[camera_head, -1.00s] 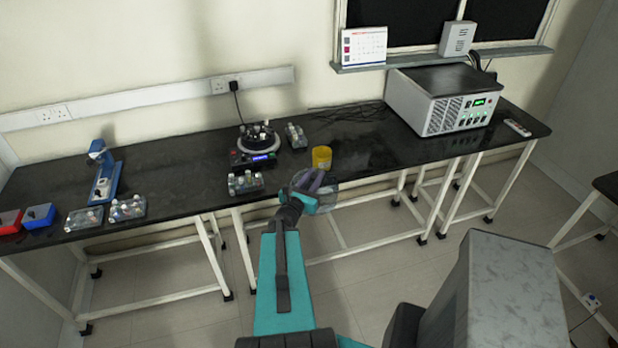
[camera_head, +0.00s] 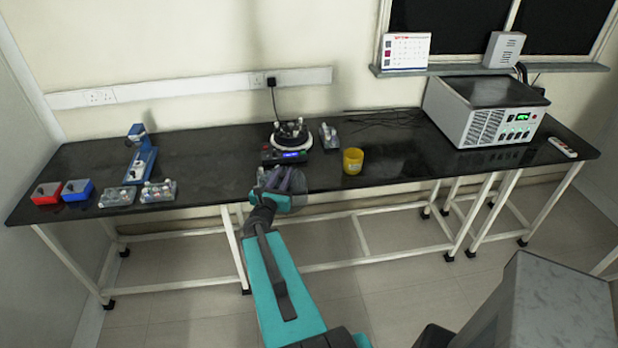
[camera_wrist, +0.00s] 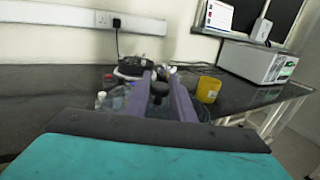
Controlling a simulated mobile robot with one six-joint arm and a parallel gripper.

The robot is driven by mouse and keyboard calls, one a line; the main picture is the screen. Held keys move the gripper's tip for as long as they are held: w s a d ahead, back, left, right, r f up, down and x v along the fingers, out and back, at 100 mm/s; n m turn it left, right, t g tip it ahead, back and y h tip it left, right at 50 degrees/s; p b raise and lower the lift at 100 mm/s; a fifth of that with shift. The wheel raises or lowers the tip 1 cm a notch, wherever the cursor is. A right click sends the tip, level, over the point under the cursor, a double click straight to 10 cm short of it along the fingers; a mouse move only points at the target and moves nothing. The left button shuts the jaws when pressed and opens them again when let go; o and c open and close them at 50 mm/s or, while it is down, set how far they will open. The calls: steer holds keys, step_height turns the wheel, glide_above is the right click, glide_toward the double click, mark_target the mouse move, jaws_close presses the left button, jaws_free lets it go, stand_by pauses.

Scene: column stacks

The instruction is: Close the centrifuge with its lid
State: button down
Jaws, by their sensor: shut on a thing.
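The centrifuge (camera_head: 288,140) stands open on the black bench, with tubes sticking up from its round rotor and a lit blue display on its front. It also shows in the wrist view (camera_wrist: 130,68), partly hidden behind my fingers. My gripper (camera_head: 285,180) is in front of the centrifuge, near the bench's front edge. In the wrist view my gripper (camera_wrist: 160,84) is shut on the dark knob of the clear lid (camera_wrist: 190,108). The lid hangs below the fingers, apart from the centrifuge. Much of it is hidden by the gripper.
A yellow cup (camera_head: 352,161) stands right of the centrifuge. A tube rack (camera_head: 328,136) is close on its right, and another rack is partly hidden by my gripper. A large grey box device (camera_head: 484,112) stands further right.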

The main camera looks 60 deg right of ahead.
steer(key=w+a+r+n+t+y+b, duration=0.1)
steer(key=w+a+n+t+y+b, duration=0.2)
steer(key=w+a, duration=1.1)
steer(key=w+a+r+n+t+y+b, duration=0.15)
steer(key=w+a+t, duration=0.25)
steer(key=w+a, duration=0.95)
steer(key=s+a+n+t+b, duration=0.1)
steer(key=a+n+t+b, duration=0.1)
steer(key=a, duration=2)
steer(key=s+a+f+m+g+h+b, duration=0.1)
steer(key=s+a+m+g, duration=0.1)
steer(key=s+a, duration=0.3)
steer(key=shift+s+a+g, duration=0.25)
steer(key=shift+s+g, duration=0.05)
steer(key=shift+s, duration=0.15)
